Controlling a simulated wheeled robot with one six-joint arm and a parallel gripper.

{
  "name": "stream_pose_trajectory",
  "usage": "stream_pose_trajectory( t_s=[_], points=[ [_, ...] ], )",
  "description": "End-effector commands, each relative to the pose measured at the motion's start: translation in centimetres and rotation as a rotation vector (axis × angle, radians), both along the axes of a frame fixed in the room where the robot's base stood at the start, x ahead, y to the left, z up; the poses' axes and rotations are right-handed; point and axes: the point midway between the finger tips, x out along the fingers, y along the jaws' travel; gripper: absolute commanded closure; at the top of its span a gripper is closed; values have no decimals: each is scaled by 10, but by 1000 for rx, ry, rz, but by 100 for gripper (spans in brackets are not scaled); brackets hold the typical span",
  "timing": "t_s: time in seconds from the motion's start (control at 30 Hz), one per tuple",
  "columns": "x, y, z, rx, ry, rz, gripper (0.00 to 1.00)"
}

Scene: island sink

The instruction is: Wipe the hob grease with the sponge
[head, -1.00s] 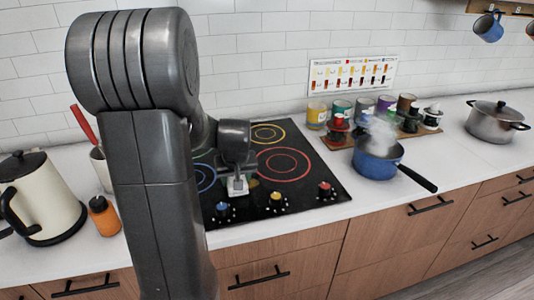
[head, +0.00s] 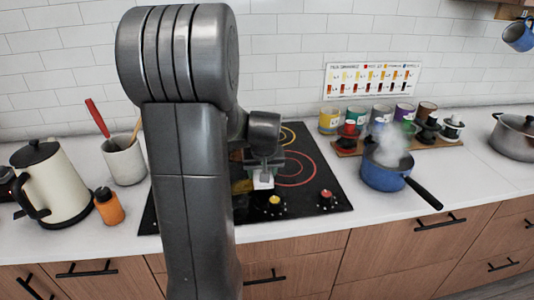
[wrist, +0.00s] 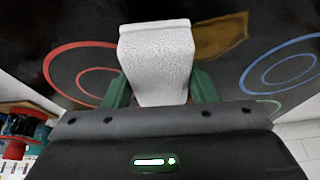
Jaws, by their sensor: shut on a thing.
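The sponge (wrist: 156,60) is a pale grey-white block in the wrist view. My gripper (wrist: 160,90) is shut on it, with a green finger on each side. In the head view the sponge (head: 263,182) is over the black hob (head: 315,204), left of the red ring and behind the yellow knob. I cannot tell whether it touches the glass. A brown grease patch (wrist: 222,36) lies beside the sponge, at its upper right in the wrist view. In the head view a yellow-brown bit of the grease (head: 242,186) shows left of the sponge, partly hidden by my arm.
A steaming blue saucepan (head: 386,176) stands right of the hob, its handle pointing to the front right. Behind it is a board with several jars (head: 356,117). Left of the hob are an orange bottle (head: 109,207), a utensil crock (head: 124,162) and a cream kettle (head: 58,186).

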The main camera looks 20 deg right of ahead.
Motion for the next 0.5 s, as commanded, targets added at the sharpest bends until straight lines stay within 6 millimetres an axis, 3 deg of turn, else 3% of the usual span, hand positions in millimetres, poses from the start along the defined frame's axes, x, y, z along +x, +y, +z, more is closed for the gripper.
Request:
stream_pose_trajectory(
  t_s=[0.5],
  points=[
    [5, 7, 50, 1, 2, 4, 66]
  ],
)
